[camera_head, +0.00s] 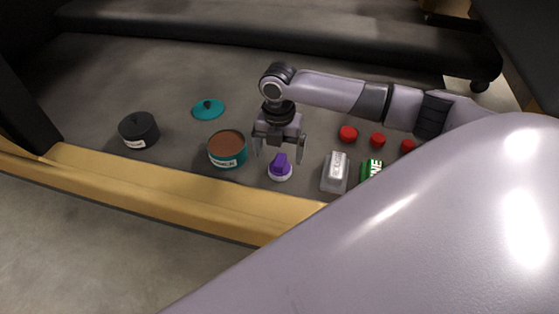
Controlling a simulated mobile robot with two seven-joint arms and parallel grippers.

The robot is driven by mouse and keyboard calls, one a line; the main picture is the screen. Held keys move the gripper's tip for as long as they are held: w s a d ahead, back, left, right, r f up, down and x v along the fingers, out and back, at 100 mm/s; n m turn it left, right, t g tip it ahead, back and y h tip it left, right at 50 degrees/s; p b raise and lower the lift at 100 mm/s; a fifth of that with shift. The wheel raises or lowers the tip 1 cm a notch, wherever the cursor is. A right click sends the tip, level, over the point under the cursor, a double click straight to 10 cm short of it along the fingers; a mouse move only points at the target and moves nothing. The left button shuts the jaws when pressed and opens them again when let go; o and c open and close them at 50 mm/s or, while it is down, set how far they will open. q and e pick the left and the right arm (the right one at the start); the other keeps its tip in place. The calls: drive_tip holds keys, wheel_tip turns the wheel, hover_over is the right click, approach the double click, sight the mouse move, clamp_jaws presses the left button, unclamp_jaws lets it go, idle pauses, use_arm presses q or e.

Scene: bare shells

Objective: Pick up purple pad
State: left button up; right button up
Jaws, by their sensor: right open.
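The purple pad (280,167) is a small purple piece with a raised top on a white round base. It sits on the grey surface near the wooden front edge. My right gripper (279,150) is open, pointing down, with its two fingers apart just above and around the top of the pad. I cannot tell whether the fingers touch it. My left gripper does not show.
Left of the pad stands a teal pot (227,149) with brown contents, with a teal lid (208,109) behind it and a dark lidded pot (138,129) farther left. Right are a silver box (335,171), a green can (371,169) and red round things (348,134). A wooden edge (180,194) runs in front.

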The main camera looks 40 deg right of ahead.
sight(280, 160)
drive_tip(key=shift+f, duration=0.9)
drive_tip(key=f, duration=0.1)
drive_tip(key=f+b, duration=0.1)
drive_tip(key=shift+d+f, duration=0.2)
drive_tip(key=shift+f, duration=0.15)
drive_tip(key=shift+f+b, duration=0.35)
drive_tip(key=shift+f, duration=0.3)
drive_tip(key=c, duration=0.9)
drive_tip(key=shift+c, duration=1.2)
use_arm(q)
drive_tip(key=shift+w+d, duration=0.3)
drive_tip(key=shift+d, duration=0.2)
